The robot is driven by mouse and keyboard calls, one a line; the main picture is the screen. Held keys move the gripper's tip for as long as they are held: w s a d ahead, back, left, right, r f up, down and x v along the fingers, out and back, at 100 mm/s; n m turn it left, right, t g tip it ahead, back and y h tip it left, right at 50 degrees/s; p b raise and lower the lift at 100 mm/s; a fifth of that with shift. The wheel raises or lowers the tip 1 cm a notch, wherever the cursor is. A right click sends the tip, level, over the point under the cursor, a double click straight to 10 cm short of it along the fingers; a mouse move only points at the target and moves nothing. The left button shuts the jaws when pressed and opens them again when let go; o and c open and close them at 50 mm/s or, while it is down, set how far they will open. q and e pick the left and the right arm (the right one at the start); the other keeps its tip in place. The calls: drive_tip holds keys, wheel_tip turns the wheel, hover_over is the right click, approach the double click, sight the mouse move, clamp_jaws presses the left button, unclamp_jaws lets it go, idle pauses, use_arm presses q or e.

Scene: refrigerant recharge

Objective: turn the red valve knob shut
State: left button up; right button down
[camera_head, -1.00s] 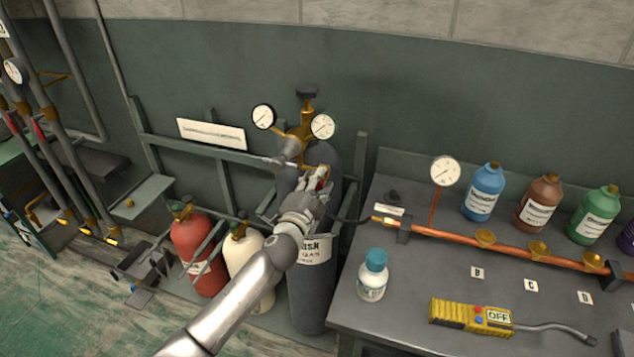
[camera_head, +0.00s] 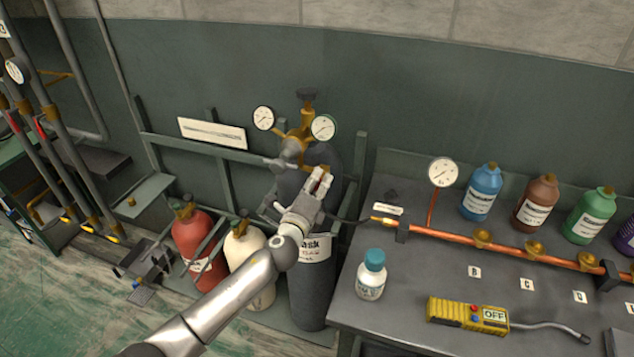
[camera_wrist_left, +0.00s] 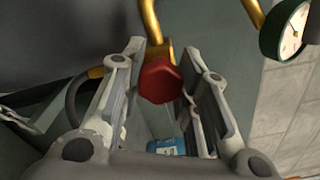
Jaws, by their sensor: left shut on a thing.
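The red valve knob (camera_wrist_left: 160,80) sits at the end of a brass stem, between the fingers of my left gripper (camera_wrist_left: 162,72) in the left wrist view. The gripper is shut on it. In the head view my left gripper (camera_head: 320,180) is at the brass regulator (camera_head: 302,128) on top of the dark grey gas cylinder (camera_head: 308,285), and its fingers hide the knob. My right gripper is not in view.
Two round gauges (camera_head: 323,128) flank the regulator. A red cylinder (camera_head: 197,240) and a cream cylinder (camera_head: 243,250) stand left of the grey one. The bench at right holds a white bottle (camera_head: 371,275), a copper pipe (camera_head: 450,235) and a yellow detector (camera_head: 467,314).

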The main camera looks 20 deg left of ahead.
use_arm(q)
drive_tip(key=shift+m, duration=0.7)
drive_tip(key=shift+d+f, duration=0.1)
drive_tip(key=shift+f, duration=0.05)
drive_tip(key=o, duration=1)
drive_tip(key=shift+o, duration=0.2)
drive_tip(key=shift+s, duration=0.15)
drive_tip(key=s, duration=1.1)
drive_tip(key=shift+s+a, duration=0.25)
drive_tip(key=shift+s, duration=0.15)
